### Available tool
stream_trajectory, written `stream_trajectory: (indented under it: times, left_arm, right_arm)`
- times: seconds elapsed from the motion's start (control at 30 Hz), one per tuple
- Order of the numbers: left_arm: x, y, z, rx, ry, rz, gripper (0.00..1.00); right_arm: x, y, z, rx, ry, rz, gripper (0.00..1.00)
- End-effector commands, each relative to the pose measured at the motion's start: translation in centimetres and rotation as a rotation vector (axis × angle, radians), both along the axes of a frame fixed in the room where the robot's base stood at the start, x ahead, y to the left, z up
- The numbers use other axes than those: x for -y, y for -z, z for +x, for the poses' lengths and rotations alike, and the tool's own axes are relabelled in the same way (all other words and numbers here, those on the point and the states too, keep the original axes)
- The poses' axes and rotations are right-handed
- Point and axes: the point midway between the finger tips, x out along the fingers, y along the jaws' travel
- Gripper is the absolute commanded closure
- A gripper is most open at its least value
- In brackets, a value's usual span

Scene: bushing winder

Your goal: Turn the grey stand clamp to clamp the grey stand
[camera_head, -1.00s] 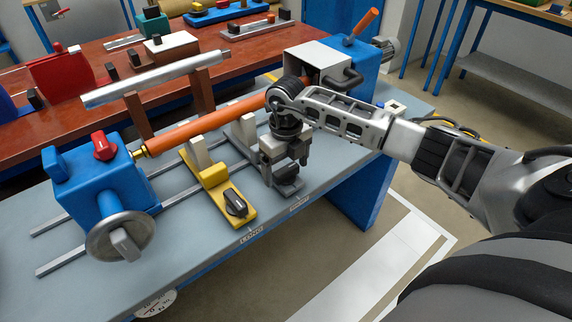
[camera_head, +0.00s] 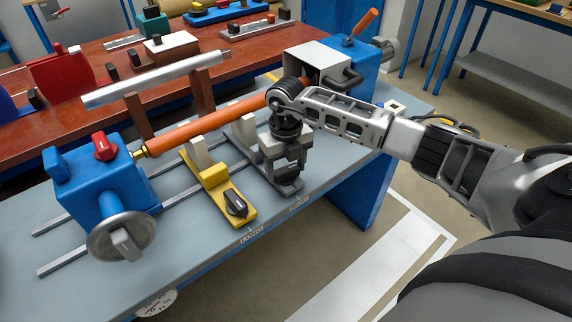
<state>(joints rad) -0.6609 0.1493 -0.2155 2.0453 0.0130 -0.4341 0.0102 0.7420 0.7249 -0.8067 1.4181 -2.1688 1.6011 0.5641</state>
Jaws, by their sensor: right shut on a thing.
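The grey stand (camera_head: 244,134) stands on the winder bench under the orange bar (camera_head: 205,126), right of the yellow stand (camera_head: 214,178). My right gripper (camera_head: 287,168) points down over the front end of the grey stand's base (camera_head: 291,187). It is shut on the grey stand clamp there; the clamp is mostly hidden by the fingers. The yellow stand has its own black clamp knob (camera_head: 235,202) in plain view. My left gripper is not in view.
A blue tailstock (camera_head: 100,190) with a red knob (camera_head: 104,146) and handwheel (camera_head: 120,236) stands at left. A blue headstock (camera_head: 358,66) is at the far right. The bench front (camera_head: 200,245) is clear. A red-brown table (camera_head: 35,128) stands behind.

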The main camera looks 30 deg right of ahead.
Motion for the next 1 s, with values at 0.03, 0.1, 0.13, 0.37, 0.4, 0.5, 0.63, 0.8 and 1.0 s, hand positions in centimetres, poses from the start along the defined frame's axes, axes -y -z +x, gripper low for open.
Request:
stream_trajectory:
  times: [0.03, 0.1, 0.13, 0.37, 0.4, 0.5, 0.63, 0.8, 1.0]
  left_arm:
    - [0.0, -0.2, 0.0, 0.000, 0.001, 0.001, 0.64]
    - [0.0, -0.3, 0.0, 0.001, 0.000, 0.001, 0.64]
    - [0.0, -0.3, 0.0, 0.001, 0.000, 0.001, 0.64]
    - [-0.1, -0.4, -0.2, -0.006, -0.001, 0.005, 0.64]
    - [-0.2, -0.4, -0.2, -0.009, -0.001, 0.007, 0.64]
    - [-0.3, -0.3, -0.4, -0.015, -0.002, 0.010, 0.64]
    - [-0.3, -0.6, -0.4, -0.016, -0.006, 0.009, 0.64]
    - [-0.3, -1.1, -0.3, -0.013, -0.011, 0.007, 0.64]
    - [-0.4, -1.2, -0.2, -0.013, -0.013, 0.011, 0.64]
  right_arm:
    - [0.0, -0.2, 0.1, 0.002, 0.041, 0.000, 0.59]
    - [0.0, -0.2, 0.1, 0.002, 0.105, 0.000, 0.59]
    - [0.0, -0.2, 0.1, 0.002, 0.133, 0.001, 0.59]
    - [0.0, -0.3, 0.1, 0.002, 0.352, 0.000, 0.59]
    - [0.0, -0.3, 0.1, 0.002, 0.390, 0.001, 0.59]
    - [0.1, -0.3, 0.1, 0.002, 0.486, 0.000, 0.59]
    - [0.1, -0.3, 0.1, 0.002, 0.607, 0.000, 0.59]
    - [0.0, -0.4, 0.1, 0.003, 0.753, 0.001, 0.59]
    - [0.1, -0.3, 0.1, 0.003, 0.889, 0.001, 0.59]
